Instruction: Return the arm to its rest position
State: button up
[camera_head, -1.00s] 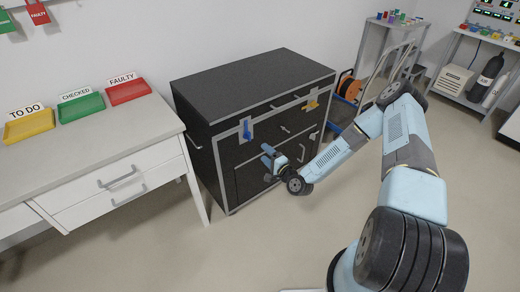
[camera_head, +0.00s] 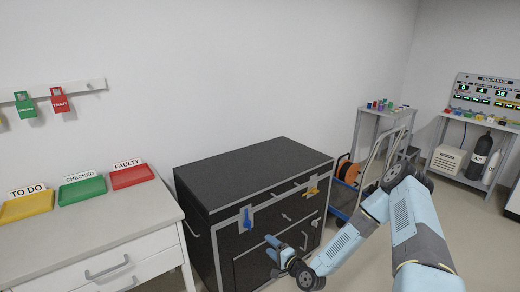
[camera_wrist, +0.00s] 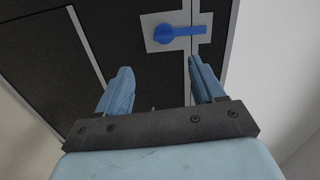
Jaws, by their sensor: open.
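My gripper (camera_head: 272,250) is in front of the black cabinet (camera_head: 255,172), low beside its front face. In the wrist view my gripper (camera_wrist: 158,88) shows two blue fingers spread apart with nothing between them. A blue latch (camera_wrist: 180,33) on a pale plate lies beyond the fingertips, apart from them. In the head view the same blue latch (camera_head: 247,217) is on the cabinet's front, above and left of my gripper. My arm reaches from the right of the picture, bent at the elbow.
A white bench (camera_head: 110,235) with yellow, green and red trays stands at the left. A yellow latch (camera_head: 313,191) is on the cabinet's right part. A cart with an orange reel (camera_head: 347,172) and a shelf with cylinders (camera_head: 483,148) stand behind at the right.

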jog(key=w+d+r+n+g+h, duration=0.2)
jog(key=d+r+n+g+h, duration=0.15)
jog(key=r, duration=0.35)
jog(key=w+d+r+n+g+h, duration=0.2)
jog(key=d+r+n, duration=0.3)
jog(key=r, duration=0.2)
jog(key=s+d+r+n+h, duration=0.1)
jog(key=s+d+r+h, duration=0.2)
jog(key=r, duration=0.6)
jog(key=s+d+r+h, duration=0.1)
jog(key=s+d+r, duration=0.25)
jog(key=r, duration=0.55)
jog(key=s+d+r+g+h, duration=0.2)
jog(key=s+d+r+h, duration=0.15)
jog(key=s+r, duration=1)
jog(key=s+r+y, duration=0.1)
jog(key=s+r, duration=0.2)
jog(key=s, duration=0.6)
jog(key=s+r+y, duration=0.1)
jog(key=s+r, duration=0.2)
jog(key=s, duration=0.5)
jog(key=shift+s+a+r+g, duration=0.15)
jog(key=shift+s+a+g, duration=0.05)
jog(key=shift+s+g, duration=0.15)
jog(key=shift+c, duration=0.2)
